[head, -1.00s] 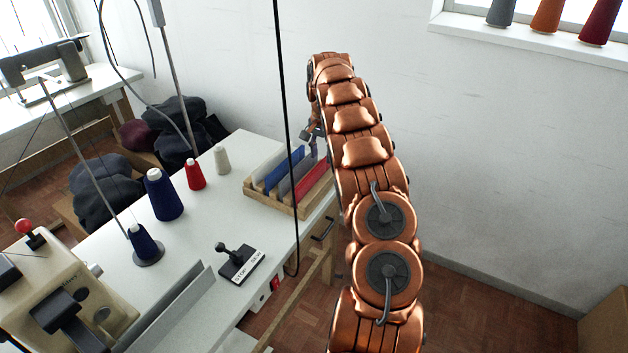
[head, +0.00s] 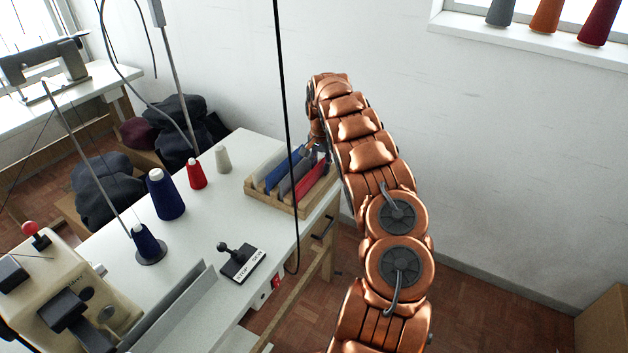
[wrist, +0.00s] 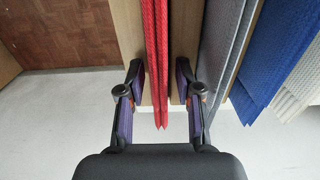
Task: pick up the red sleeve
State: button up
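The red sleeve (wrist: 157,60) is a folded strip of red knit standing in the wooden rack (head: 283,207) at its right side in the head view. In the wrist view it hangs down between the two fingers of my gripper (wrist: 165,85). The fingers are apart, one on each side of the sleeve, with gaps showing between the pads and the cloth. In the head view my gripper (head: 318,145) is at the rack, partly hidden by my arm.
A grey sleeve (wrist: 222,50), a blue sleeve (wrist: 275,60) and a whitish sleeve (wrist: 303,90) stand beside the red one. Wooden dividers separate them. A black cable (head: 281,60) hangs in front of the rack. Thread cones and a sewing machine (head: 80,290) occupy the white table.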

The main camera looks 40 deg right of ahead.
grip_shut()
notch_tip(320, 180, up, 10)
jog(key=shift+b, duration=1.05)
